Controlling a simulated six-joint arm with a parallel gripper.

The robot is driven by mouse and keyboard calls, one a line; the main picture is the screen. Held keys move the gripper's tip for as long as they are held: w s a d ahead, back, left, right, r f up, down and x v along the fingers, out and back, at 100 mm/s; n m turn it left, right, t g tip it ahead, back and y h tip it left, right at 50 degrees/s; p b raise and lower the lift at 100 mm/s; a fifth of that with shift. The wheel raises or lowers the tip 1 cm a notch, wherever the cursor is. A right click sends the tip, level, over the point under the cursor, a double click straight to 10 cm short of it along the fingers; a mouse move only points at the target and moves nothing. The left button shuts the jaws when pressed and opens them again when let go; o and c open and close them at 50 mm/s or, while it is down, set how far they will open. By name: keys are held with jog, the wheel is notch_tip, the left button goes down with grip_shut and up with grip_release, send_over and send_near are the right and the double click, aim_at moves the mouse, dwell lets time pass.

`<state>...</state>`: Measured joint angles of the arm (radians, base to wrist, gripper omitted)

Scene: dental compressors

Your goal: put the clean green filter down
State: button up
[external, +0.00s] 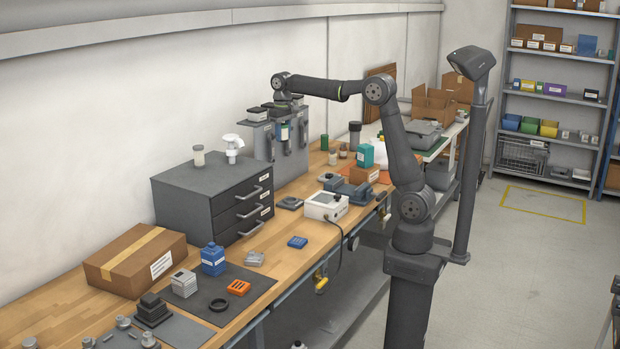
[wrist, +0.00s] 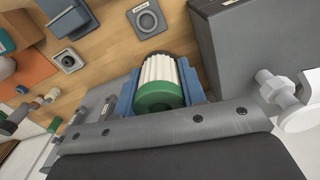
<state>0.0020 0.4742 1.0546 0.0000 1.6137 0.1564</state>
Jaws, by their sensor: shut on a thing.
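The green filter (wrist: 160,85) is a white pleated cylinder with a green end cap. My gripper (wrist: 158,92) is shut on it, with a blue finger on each side. In the external view my gripper (external: 284,118) hangs from the outstretched arm in front of the tall grey units at the back of the bench. The filter (external: 284,132) shows there only as a small green and pale spot, held above the bench top.
A dark drawer cabinet (external: 212,196) with a white fitting (external: 233,146) on top stands left of the grey units (external: 262,143). A square part with a round opening (external: 289,203) lies in front. A white box (external: 325,206) and blue vise (external: 347,189) are to its right.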

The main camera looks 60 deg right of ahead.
jog(key=s+a+n, duration=0.2)
jog(key=a+n, duration=0.1)
jog(key=a, duration=0.8)
jog(key=s+a+n, duration=0.2)
jog(key=s+a, duration=0.1)
jog(key=a, duration=0.7)
jog(key=n, duration=0.6)
send_over(257, 283)
notch_tip(257, 283, down, 25)
jog(key=shift+f, duration=2)
jog(key=shift+f, duration=0.1)
jog(key=o, duration=1)
